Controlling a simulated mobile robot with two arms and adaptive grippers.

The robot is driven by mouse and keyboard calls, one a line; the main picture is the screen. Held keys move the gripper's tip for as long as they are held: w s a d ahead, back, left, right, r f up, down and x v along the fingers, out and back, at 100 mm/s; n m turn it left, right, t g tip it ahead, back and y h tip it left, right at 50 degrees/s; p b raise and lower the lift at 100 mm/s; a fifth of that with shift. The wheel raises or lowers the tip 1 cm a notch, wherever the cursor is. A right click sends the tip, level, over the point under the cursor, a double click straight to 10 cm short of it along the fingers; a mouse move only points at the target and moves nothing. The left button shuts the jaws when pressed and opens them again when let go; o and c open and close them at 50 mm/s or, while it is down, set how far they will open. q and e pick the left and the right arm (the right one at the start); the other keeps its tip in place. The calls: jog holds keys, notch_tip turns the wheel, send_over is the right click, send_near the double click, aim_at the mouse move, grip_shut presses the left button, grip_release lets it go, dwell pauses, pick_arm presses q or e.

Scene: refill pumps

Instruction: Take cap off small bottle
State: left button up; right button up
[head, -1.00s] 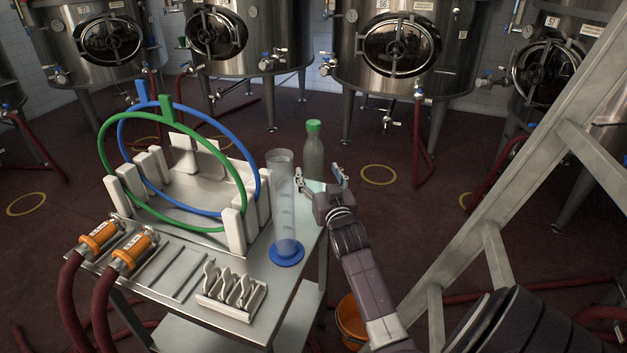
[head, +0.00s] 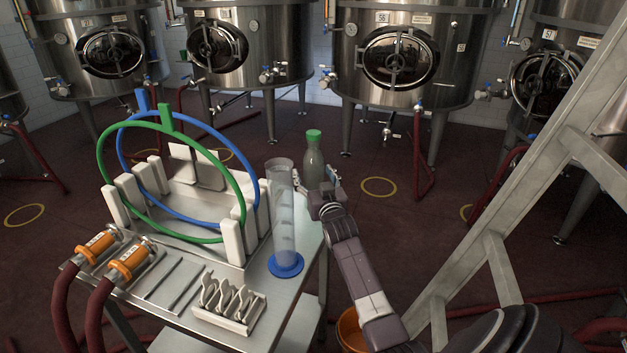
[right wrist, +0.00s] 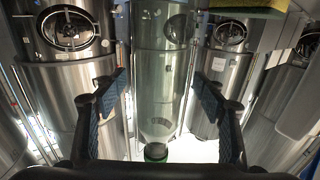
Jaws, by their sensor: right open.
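The small bottle (head: 313,164) is grey-green and stands upright at the table's far right corner. Its green cap (head: 314,135) is on its top. My right gripper (head: 323,185) is open at the bottle's lower body in the head view, partly hiding it. In the right wrist view, the bottle (right wrist: 160,70) is between the two spread blue-padded fingers of my right gripper (right wrist: 160,97), with a gap on each side. The cap (right wrist: 155,152) shows at the bottom of that view. My left gripper is not in view.
A clear cylinder (head: 283,215) with a blue base stands close left of the bottle. A white rack holds a green hoop (head: 103,190) and a blue hoop (head: 188,110). A metal ladder (head: 497,180) stands at the right. An orange bucket (head: 350,328) is below.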

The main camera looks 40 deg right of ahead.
jog(key=shift+w+r, duration=0.1)
jog(key=c, duration=1.5)
jog(key=shift+d+r, duration=0.1)
jog(key=shift+r, duration=0.05)
notch_tip(320, 180, up, 20)
send_over(313, 132)
jog(key=o, duration=0.7)
grip_shut()
jog(key=shift+f, duration=0.2)
